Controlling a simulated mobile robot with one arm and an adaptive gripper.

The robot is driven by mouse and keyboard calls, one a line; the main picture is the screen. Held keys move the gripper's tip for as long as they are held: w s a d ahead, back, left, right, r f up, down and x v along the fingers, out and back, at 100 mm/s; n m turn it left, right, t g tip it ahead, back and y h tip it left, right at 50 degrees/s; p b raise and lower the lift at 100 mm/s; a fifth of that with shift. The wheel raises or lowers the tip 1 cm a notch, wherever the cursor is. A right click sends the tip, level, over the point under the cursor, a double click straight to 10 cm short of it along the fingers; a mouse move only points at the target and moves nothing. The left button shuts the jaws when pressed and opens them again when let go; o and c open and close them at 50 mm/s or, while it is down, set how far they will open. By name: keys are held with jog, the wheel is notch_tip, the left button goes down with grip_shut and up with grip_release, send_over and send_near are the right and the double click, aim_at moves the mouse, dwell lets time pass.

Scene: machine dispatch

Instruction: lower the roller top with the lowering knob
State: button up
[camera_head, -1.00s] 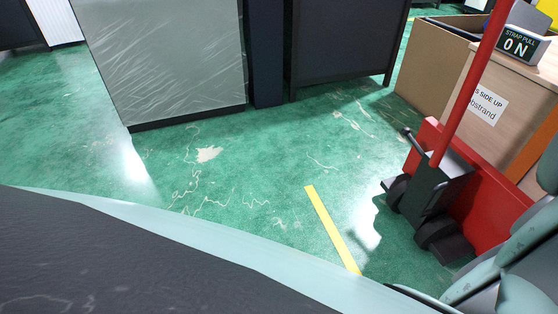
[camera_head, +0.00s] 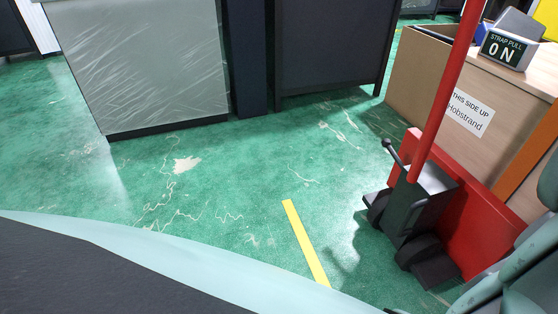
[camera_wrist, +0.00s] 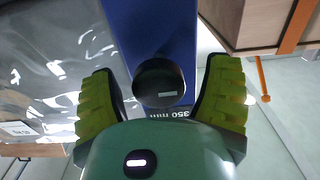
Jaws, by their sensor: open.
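In the wrist view a dark round knob (camera_wrist: 158,82) with a pale mark on its face sits on a blue upright panel (camera_wrist: 150,30). Part of a label reading "350 mm" (camera_wrist: 167,115) shows below the knob. My gripper (camera_wrist: 163,72) is open, with one yellow-green padded finger to each side of the knob. There is a gap on the right; on the left the finger is close, and I cannot tell if it touches. The roller top is not clearly recognisable in either view. Neither the knob nor my gripper shows in the head view.
In the head view a red pallet truck (camera_head: 478,215) with a black pump unit stands at the right, by a wooden crate (camera_head: 430,75). A film-covered grey block (camera_head: 140,65) stands at the back left.

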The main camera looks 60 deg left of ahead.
jog(key=shift+s+f, duration=0.1)
jog(key=shift+s, duration=0.3)
jog(key=shift+c, duration=0.7)
jog(key=shift+w, duration=0.15)
jog(key=c, duration=1.1)
